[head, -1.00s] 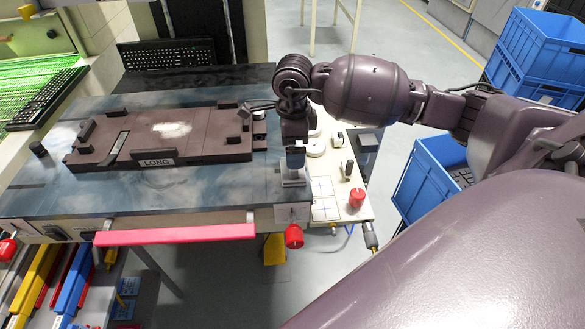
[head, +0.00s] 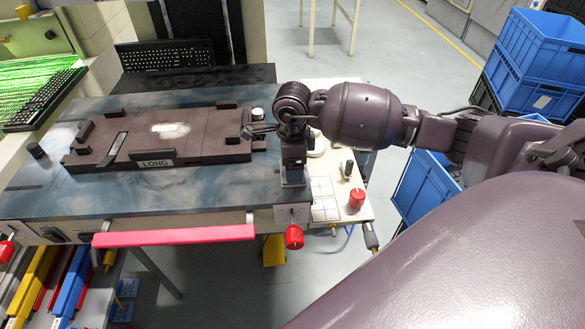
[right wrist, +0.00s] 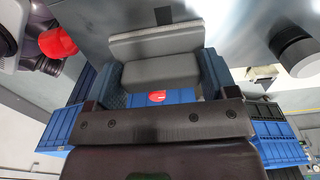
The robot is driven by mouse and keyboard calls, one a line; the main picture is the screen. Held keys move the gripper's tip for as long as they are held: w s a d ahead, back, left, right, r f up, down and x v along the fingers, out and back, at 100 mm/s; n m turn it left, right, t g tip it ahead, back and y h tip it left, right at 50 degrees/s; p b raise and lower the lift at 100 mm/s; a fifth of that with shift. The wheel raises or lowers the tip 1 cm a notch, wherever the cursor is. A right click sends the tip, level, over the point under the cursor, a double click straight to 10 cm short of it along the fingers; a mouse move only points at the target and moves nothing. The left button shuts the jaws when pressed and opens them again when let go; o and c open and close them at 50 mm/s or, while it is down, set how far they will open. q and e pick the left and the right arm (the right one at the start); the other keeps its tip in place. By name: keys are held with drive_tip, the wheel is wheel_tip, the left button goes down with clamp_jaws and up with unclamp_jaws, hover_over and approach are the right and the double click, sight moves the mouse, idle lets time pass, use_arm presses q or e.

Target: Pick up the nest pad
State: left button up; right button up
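The nest pad (head: 205,144) is a flat dark brown plate with raised blocks, a pale smudge and a "LONG" label. It lies on the dark table in the head view. My left gripper is not in view.
A black keyboard (head: 166,54) is behind the pad, another (head: 45,100) at left. A white-topped knob (head: 257,115) stands just beyond my gripper. A red button (head: 356,198) is on the panel at right. Blue crates (head: 535,65) stand on the floor.

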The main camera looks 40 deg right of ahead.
drive_tip(key=c, duration=0.5)
drive_tip(key=shift+o, duration=0.2)
wheel_tip(320, 180, up, 20)
drive_tip(key=p, duration=0.1)
drive_tip(key=shift+p, duration=0.3)
